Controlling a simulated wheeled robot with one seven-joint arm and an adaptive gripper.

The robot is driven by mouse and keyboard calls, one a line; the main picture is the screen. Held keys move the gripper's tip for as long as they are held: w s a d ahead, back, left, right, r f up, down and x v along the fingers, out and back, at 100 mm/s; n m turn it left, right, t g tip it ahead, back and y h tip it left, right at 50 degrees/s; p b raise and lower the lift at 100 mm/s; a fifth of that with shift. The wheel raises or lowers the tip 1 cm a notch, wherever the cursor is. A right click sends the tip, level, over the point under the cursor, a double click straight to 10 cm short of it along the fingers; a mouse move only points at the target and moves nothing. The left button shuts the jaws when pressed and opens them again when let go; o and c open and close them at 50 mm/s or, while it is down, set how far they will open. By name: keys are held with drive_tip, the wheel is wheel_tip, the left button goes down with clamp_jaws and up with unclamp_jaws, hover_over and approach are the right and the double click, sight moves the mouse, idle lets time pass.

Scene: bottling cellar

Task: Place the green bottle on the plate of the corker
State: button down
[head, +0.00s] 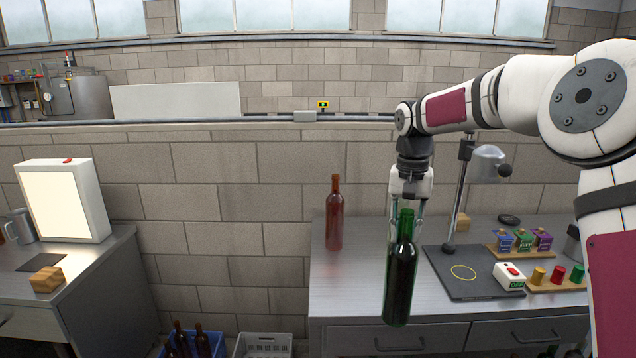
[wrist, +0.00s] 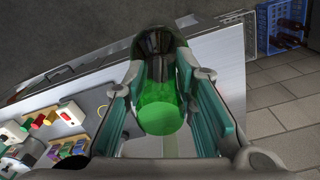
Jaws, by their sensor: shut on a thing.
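The green bottle (head: 401,270) is upright in my gripper (head: 405,215), which is shut on its upper part. In the head view its lower end overlaps the front edge of the bench. In the wrist view the bottle (wrist: 160,105) sits between the two fingers, seen nearly end-on. The corker (head: 459,190) has an upright post and a pale head, and stands right of the bottle. Its dark plate (head: 470,285) lies on the bench with a yellow ring (head: 464,272) marked on it. The plate holds no bottle.
A red-brown bottle (head: 334,215) stands on the bench (head: 350,290) left of my gripper. A white box with a red switch (head: 509,276) sits by the plate's right edge. Coloured blocks (head: 523,240) and coloured cylinders (head: 558,276) are farther right. Crates (head: 262,345) stand on the floor.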

sight(406, 274)
drive_tip(key=shift+n, duration=0.8)
drive_tip(key=f, duration=0.3)
drive_tip(key=s+f, duration=0.1)
drive_tip(key=f, duration=0.3)
drive_tip(key=s+f, duration=0.1)
drive_tip(key=f, duration=0.2)
drive_tip(key=shift+s+d+f, duration=0.1)
drive_tip(key=shift+d+f, duration=0.2)
drive_tip(key=shift+d, duration=0.1)
drive_tip(key=s+f+n, duration=0.1)
drive_tip(key=s+f, duration=0.2)
drive_tip(key=f, duration=0.2)
drive_tip(key=s+a+f+n, duration=0.1)
drive_tip(key=s+f, duration=0.1)
drive_tip(key=f, duration=0.3)
drive_tip(key=shift+s+f, duration=0.3)
drive_tip(key=shift+s, duration=0.1)
drive_tip(key=shift+d+r, duration=0.1)
